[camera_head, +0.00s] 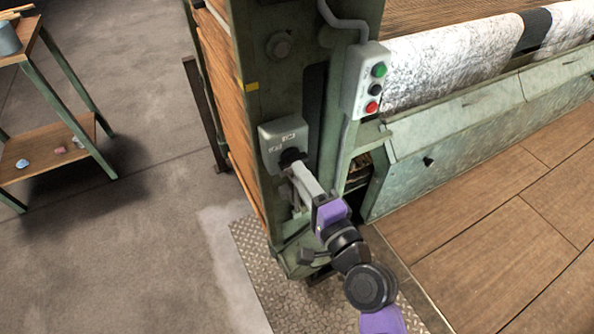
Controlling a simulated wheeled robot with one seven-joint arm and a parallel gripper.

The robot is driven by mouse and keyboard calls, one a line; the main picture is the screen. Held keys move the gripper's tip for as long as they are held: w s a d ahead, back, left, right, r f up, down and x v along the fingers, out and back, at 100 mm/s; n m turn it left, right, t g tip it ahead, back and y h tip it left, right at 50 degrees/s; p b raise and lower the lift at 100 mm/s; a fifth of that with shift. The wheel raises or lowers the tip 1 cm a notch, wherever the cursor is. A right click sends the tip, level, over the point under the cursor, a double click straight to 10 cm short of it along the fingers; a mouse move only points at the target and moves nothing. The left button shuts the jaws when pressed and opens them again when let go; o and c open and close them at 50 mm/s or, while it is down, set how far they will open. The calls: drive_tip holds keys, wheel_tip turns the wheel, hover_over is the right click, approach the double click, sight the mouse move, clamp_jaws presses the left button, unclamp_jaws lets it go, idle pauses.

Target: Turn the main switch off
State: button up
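The main switch (275,137) is a grey box with white markings on the green machine post. A dark knob shows at its lower part, partly hidden by my gripper (292,160). My gripper reaches up to the box from the lower right, with its tip at the knob. I cannot tell whether the fingers touch the knob or are closed around it. The knob's exact angle is hidden.
A push-button box (367,82) with green, black and red buttons hangs to the upper right of the switch. A white roll (450,62) lies behind it. A small table (45,168) stands at the left. The grey floor between is clear.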

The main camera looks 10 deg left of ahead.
drive_tip(key=v, duration=0.5)
drive_tip(key=shift+b, duration=0.3)
drive_tip(key=s+d+r+n+t+h+p, duration=0.25)
drive_tip(key=s+d+n+h, duration=0.4)
drive_tip(key=s+d, duration=0.6)
drive_tip(key=s+d+r+n+g+h+p, duration=0.1)
drive_tip(key=s+d, duration=0.3)
drive_tip(key=s, duration=0.6)
drive_tip(key=s+d+n+g+h+p, duration=0.1)
drive_tip(key=s+d+n+h, duration=0.1)
drive_tip(key=s, duration=0.8)
drive_tip(key=d+n, duration=0.1)
drive_tip(key=d, duration=0.1)
drive_tip(key=shift+s+d+r+g, duration=0.2)
drive_tip(key=shift+d+r+g, duration=0.05)
drive_tip(key=shift+r+g, duration=0.1)
